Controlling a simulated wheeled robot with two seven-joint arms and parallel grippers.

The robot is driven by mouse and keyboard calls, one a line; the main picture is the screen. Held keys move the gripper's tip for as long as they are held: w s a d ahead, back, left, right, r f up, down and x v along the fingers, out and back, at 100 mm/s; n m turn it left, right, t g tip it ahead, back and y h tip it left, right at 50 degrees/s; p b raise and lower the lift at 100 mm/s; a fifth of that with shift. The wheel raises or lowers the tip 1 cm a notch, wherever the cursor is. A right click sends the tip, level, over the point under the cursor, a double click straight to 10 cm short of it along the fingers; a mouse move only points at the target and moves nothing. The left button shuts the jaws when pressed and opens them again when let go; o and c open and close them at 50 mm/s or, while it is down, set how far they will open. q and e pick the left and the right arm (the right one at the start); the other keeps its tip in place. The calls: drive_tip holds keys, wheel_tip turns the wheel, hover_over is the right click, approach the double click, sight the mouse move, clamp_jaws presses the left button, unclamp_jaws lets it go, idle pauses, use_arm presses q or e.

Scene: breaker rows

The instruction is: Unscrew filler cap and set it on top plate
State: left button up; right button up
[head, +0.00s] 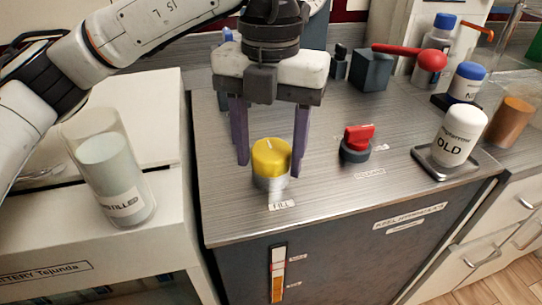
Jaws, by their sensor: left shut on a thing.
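The yellow filler cap (271,155) sits over a grey neck (270,183) behind the FILL label, on the brushed metal top plate (225,205). It looks upright, with a white mark on its top. Whether it is still threaded on the neck cannot be told. My left gripper (270,168) points down from above, with one purple finger on each side of the cap, shut on it. My right gripper is not in view.
A red-handled valve (357,142) stands right of the cap. A white OLD bottle (460,135) sits in a tray at the right edge. A DISTILLED container (115,180) stands on the left cabinet. The plate between cap and front edge is mostly clear.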

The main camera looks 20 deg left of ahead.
use_arm(q)
drive_tip(key=o, duration=0.9)
drive_tip(key=shift+w+r, duration=0.3)
drive_tip(key=shift+w, duration=0.25)
drive_tip(key=shift+o, duration=0.8)
drive_tip(key=shift+w+f, duration=0.15)
drive_tip(key=shift+f, duration=0.05)
drive_tip(key=m, duration=0.5)
drive_tip(key=shift+s, duration=0.2)
drive_tip(key=m, duration=1.3)
